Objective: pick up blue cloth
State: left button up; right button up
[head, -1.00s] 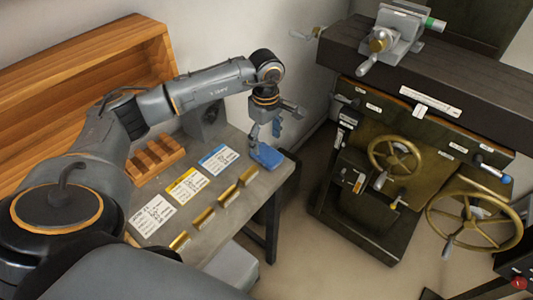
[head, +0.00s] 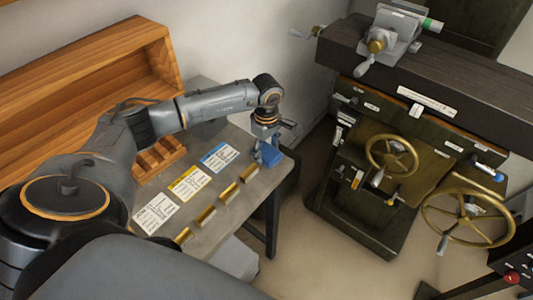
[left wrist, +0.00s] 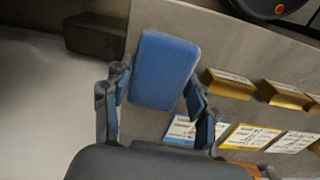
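The blue cloth (head: 271,156) is a folded, rounded rectangular pad at the far right corner of the grey table (head: 237,205). In the left wrist view the cloth (left wrist: 163,68) lies between and just beyond my left gripper's (left wrist: 158,92) two spread fingers. My left gripper (head: 262,150) is pointing down, low over the cloth in the head view. Its fingers are open, and I cannot tell whether they touch the cloth. My right gripper is not in view.
Several brass blocks (head: 228,193) and white, yellow and blue cards (head: 190,183) lie on the table. A milling machine (head: 400,140) stands to the right across bare floor.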

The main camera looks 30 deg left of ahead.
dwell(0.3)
pick_arm(q)
jog(key=shift+r+b, duration=0.55)
jog(key=shift+r, duration=0.1)
jog(key=d+r, duration=0.1)
jog(key=r, duration=0.1)
jog(key=s+d+r+b, duration=0.1)
jog(key=r, duration=0.1)
jog(key=d+r+b, duration=0.1)
jog(key=d+r, duration=0.1)
jog(key=shift+s+r, duration=0.3)
jog(key=shift+r, duration=0.1)
jog(key=s+d+r+b, duration=0.3)
jog(key=s+d+r, duration=0.1)
jog(key=d, duration=0.5)
jog(key=shift+r, duration=0.45)
jog(key=o, duration=0.4)
jog(key=shift+a, duration=0.1)
jog(key=c, duration=0.4)
